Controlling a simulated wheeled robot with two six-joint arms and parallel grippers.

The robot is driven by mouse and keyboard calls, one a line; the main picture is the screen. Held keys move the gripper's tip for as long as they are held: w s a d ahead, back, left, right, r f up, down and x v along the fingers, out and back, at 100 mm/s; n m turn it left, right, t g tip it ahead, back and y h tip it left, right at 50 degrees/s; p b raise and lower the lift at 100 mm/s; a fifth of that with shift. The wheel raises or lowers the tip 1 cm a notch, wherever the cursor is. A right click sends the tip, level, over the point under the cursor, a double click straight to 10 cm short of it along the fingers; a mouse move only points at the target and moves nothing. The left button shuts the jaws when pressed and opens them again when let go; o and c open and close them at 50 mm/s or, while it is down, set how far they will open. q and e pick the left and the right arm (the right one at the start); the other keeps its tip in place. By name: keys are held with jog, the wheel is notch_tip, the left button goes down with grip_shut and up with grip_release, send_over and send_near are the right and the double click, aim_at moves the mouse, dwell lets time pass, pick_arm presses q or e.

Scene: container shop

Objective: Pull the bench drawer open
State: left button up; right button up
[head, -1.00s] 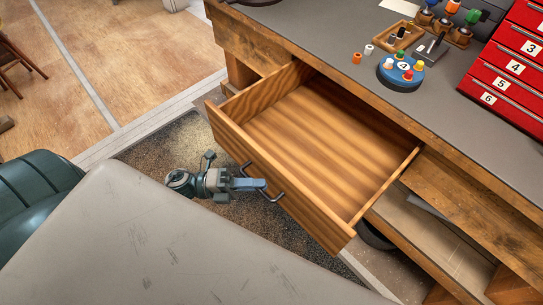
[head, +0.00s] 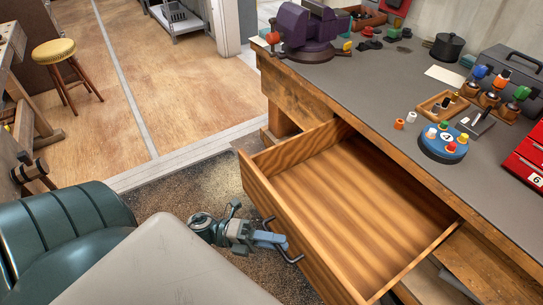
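The bench drawer (head: 345,205) is wooden and stands pulled well out of the workbench (head: 400,107). Its inside looks empty. Its dark bar handle (head: 292,257) is on the front panel, facing my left gripper. My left gripper (head: 276,241) is at the handle, its fingers reaching across the bar. The fingers look closed around the bar, though the tips are partly hidden. My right gripper is not in view.
On the bench top are a purple vise (head: 308,32), a blue round holder (head: 442,143), a small wooden tray (head: 443,104) and a red drawer cabinet (head: 528,160). A stool (head: 56,55) stands at the far left. Open floor (head: 150,85) lies left of the bench.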

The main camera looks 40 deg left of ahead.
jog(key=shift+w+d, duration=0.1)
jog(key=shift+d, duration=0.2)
